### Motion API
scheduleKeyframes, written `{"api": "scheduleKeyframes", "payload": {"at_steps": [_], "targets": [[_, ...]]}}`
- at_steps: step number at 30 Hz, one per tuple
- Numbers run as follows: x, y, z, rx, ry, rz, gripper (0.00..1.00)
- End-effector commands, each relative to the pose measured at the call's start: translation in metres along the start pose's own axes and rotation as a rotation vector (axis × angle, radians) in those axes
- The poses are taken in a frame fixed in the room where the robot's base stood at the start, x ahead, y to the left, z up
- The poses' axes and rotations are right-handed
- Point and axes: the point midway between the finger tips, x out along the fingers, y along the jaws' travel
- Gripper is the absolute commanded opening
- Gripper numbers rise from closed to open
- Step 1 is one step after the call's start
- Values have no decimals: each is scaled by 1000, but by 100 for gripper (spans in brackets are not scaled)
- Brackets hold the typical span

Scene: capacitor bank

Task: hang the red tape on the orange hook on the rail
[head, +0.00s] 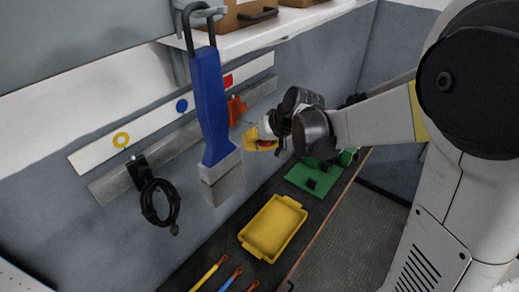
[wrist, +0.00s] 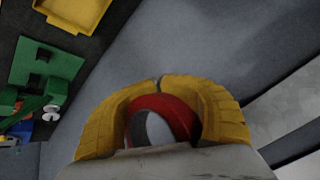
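The red tape (wrist: 165,105) is a ring seen between the two yellow fingers of my gripper (wrist: 158,86) in the wrist view. The fingers curve around it and their tips meet, so my gripper is shut on the tape. In the head view my gripper (head: 257,134) is a little right of and below the orange hook (head: 236,109), with a sliver of red tape (head: 267,144) showing. The hook sits on the grey rail (head: 182,139) on the wall, partly hidden behind the hanging blue-handled tool. The tape is apart from the hook.
The blue-handled tool (head: 209,98) hangs in front of the rail, left of my gripper. A black cable coil (head: 160,203) hangs further left. A white shelf (head: 240,43) is above. A yellow tray (head: 273,228) and a green holder (head: 314,180) are on the bench below.

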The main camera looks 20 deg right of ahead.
Motion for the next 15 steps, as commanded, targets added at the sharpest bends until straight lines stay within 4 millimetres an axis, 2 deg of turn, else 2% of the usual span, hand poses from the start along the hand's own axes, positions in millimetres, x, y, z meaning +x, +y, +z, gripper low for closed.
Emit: {"api": "scheduleKeyframes", "payload": {"at_steps": [15], "targets": [[22,-16,-21,0,0,0,0]]}}
